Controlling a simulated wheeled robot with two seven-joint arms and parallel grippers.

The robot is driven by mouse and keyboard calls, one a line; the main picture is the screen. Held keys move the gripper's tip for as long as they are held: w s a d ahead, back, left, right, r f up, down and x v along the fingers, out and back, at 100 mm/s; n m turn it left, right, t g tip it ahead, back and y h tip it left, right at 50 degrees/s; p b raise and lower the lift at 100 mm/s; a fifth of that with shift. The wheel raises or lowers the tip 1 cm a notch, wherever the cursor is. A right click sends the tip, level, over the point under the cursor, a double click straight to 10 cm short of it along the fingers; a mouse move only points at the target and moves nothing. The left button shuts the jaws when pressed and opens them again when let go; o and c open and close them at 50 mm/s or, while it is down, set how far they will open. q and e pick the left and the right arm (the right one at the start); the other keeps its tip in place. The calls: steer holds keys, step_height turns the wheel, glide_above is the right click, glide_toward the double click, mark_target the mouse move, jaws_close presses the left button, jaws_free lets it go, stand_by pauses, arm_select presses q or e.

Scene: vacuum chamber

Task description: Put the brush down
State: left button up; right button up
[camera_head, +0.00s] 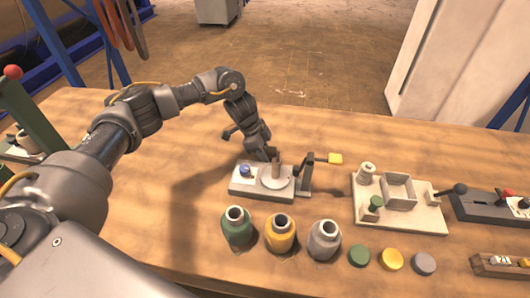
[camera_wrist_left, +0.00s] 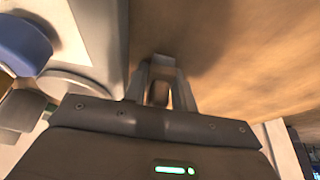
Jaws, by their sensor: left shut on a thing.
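My left gripper (camera_head: 270,155) reaches down over the back of a small light-grey fixture (camera_head: 240,190) with a round pale disc (camera_head: 275,184). In the left wrist view the two fingers (camera_wrist_left: 160,92) are shut on a small brown piece (camera_wrist_left: 158,94), which looks like the brush. In the head view a short brown upright piece (camera_head: 276,170) shows just below the fingertips, above the disc. It is too small to tell whether it touches the disc. The brush's bristles cannot be made out. My right gripper is not in view.
A blue knob (camera_head: 244,170) and a yellow-ended lever (camera_head: 335,158) flank the disc. Green (camera_head: 238,228), yellow (camera_head: 280,234) and grey (camera_head: 324,240) jars stand in front, with loose lids to the right. A pale tray fixture (camera_head: 418,216) stands further right. The table behind is clear.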

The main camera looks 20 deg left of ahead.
arm_select(q)
steer(key=shift+s+f, duration=0.3)
steer(key=shift+f, duration=0.3)
steer(key=o, duration=0.6)
steer(key=shift+s, duration=0.1)
steer(key=shift+o, duration=0.4)
steer(key=shift+f, duration=0.15)
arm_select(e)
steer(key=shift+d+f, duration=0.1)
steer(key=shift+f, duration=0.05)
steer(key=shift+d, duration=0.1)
arm_select(q)
steer(key=shift+r, duration=0.25)
arm_select(e)
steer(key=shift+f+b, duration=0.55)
steer(key=shift+b, duration=0.1)
arm_select(q)
steer(key=w+v, duration=0.1)
steer(key=v, duration=1.1)
steer(key=shift+s+r, duration=0.2)
steer(key=shift+r, duration=0.25)
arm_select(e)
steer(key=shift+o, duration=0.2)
